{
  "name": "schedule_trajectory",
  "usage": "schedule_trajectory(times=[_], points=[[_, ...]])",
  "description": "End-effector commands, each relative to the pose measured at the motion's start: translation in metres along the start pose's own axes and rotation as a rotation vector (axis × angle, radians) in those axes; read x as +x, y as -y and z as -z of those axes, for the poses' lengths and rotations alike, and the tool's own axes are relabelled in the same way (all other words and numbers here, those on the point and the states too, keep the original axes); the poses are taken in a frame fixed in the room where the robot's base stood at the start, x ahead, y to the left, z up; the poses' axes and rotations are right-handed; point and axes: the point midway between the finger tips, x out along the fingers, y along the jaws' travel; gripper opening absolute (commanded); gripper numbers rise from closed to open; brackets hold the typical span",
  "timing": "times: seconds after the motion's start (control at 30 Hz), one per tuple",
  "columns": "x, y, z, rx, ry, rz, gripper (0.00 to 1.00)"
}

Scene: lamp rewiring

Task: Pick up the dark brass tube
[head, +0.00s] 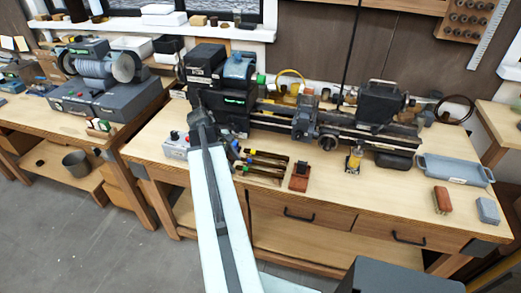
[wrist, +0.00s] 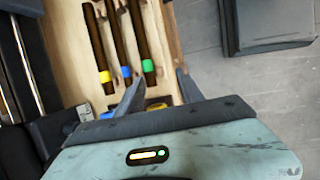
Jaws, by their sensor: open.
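Three dark brown tubes lie side by side on the bench. In the wrist view one has a yellow band (wrist: 104,77), one a blue band (wrist: 126,72) and one a green band (wrist: 148,66). They also show in the head view as a row of dark tubes (head: 266,165) in front of the lathe. I cannot tell by colour which one is the dark brass tube. My gripper (wrist: 159,78) is open, with nothing held between its fingertips. The green-banded end shows just beyond the fingertips, nearer the left one. Any gap in height is unclear.
The lathe (head: 330,122) stands behind the tubes. A small red-brown block (head: 299,178) sits to their right, and a grey control box (head: 176,148) to their left. A blue-grey tray (head: 455,170) lies at the right. The bench front between is mostly clear.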

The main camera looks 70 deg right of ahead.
Motion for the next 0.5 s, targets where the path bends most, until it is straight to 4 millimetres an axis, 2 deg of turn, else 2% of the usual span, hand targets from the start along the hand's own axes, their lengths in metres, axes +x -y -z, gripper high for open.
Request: schedule_trajectory(times=[0.03,0.13,0.27,0.5], points=[[-0.007,-0.015,-0.025,0.002,0.019,0.006,0.44],[-0.003,-0.028,-0.049,-0.005,0.043,0.013,0.44],[0.002,-0.029,-0.054,-0.01,0.05,0.014,0.44],[0.031,-0.027,-0.053,-0.008,0.049,0.015,0.44]])
